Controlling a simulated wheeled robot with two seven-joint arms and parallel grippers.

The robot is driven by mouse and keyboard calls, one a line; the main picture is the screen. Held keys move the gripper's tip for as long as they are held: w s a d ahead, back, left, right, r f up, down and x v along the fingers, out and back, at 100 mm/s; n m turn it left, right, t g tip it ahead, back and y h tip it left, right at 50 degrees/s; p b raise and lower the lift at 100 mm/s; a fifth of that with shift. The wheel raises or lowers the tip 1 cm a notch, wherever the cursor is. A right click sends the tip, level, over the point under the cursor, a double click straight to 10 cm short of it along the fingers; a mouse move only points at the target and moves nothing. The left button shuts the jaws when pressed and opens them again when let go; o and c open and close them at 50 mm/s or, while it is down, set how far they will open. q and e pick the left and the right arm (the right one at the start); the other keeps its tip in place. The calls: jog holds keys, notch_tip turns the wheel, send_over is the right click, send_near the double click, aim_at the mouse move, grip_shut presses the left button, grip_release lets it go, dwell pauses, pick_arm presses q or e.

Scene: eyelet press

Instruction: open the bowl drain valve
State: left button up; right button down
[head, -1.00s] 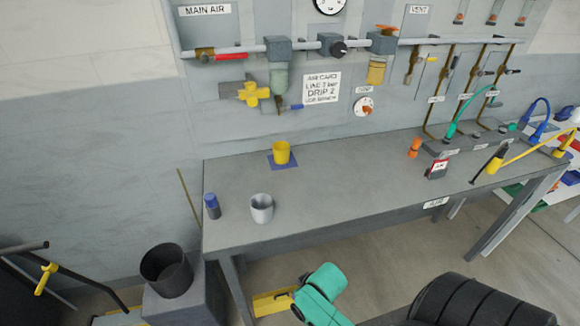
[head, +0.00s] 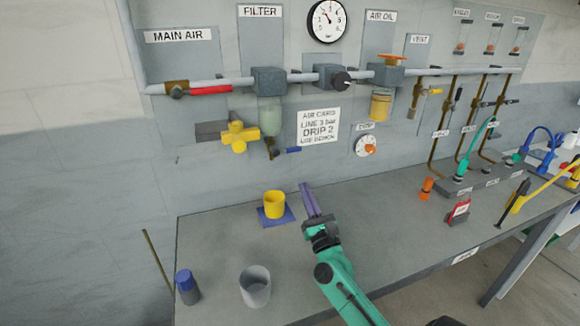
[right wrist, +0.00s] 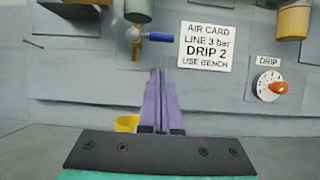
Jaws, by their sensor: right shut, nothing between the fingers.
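The filter bowl (head: 269,111) hangs under the grey filter housing on the wall panel. Below it is a brass drain valve (head: 270,150) with a blue lever (head: 293,150) pointing right, roughly level. In the right wrist view the blue lever (right wrist: 158,36) shows just above my fingertips, left of the air card sign. My right gripper (head: 307,186), with purple fingers, is shut and empty. It points up toward the wall, below the lever and apart from it in the head view. In the right wrist view its fingertips (right wrist: 160,72) are together. My left gripper is not in view.
A yellow cup (head: 274,204) on a blue mat stands left of my fingers. A grey cup (head: 255,287) and a blue-capped bottle (head: 187,287) stand at the front left. A yellow cross-shaped knob (head: 238,137) sticks out left of the valve. The mid-bench is mostly clear.

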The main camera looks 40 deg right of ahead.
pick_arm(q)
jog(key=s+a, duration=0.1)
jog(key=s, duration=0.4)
pick_arm(e)
jog(key=s+r, duration=0.1)
jog(key=s, duration=0.1)
jog(key=p, duration=0.3)
send_near(287, 151)
jog(key=w+d, duration=0.3)
jog(key=w, duration=0.1)
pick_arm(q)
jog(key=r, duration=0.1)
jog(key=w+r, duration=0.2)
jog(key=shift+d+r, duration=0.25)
pick_arm(e)
jog(key=w, duration=0.1)
jog(key=w+d, duration=0.1)
jog(key=w, duration=0.1)
jog(key=shift+d+r, duration=0.25)
jog(key=shift+d, duration=0.05)
